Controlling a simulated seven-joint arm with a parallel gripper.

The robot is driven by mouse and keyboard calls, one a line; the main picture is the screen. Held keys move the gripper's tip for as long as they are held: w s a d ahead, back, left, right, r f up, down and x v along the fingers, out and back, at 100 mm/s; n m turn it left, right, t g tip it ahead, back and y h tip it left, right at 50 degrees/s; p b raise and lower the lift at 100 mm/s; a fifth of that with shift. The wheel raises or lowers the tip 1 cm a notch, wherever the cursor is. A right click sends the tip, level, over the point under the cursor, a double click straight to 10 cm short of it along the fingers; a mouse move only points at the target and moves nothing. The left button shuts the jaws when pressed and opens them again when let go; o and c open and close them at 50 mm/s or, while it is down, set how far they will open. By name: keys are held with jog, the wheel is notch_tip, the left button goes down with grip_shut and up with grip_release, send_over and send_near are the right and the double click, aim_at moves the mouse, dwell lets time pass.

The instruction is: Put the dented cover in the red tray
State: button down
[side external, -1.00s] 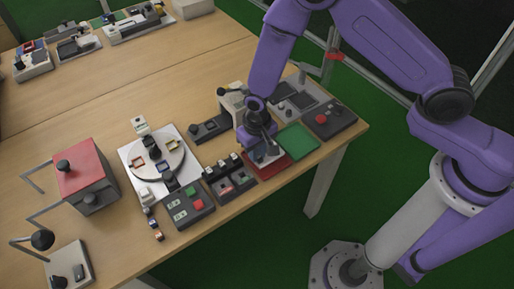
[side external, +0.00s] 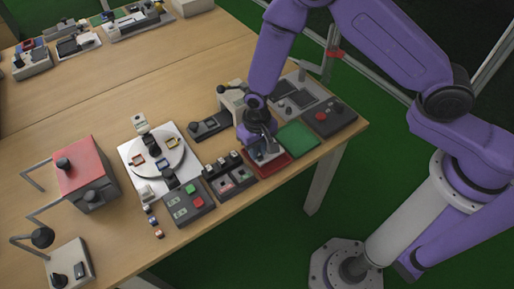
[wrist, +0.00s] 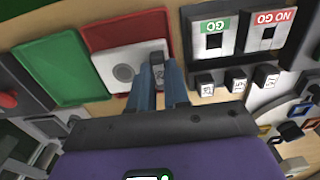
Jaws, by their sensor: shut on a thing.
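The light grey square cover (wrist: 105,70) has a round mark on its face and shows over the red tray (wrist: 120,30) in the wrist view. My gripper (wrist: 158,80) is shut on the cover, at a small grey part near its right side. In the side external view my gripper (side external: 260,143) is low over the red tray (side external: 280,165), with the cover (side external: 268,153) partly hidden beneath it. I cannot tell whether the cover touches the tray floor.
A green tray (side external: 298,138) adjoins the red tray. A GO / NO GO box (side external: 230,179) stands on the other side, with small blocks beside it. A round turntable (side external: 155,160) and a button panel (side external: 188,205) are further left.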

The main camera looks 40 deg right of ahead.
jog(key=shift+f, duration=0.85)
dwell(0.8)
jog(key=c, duration=1)
grip_release()
jog(key=shift+r, duration=0.1)
jog(key=shift+r, duration=2.95)
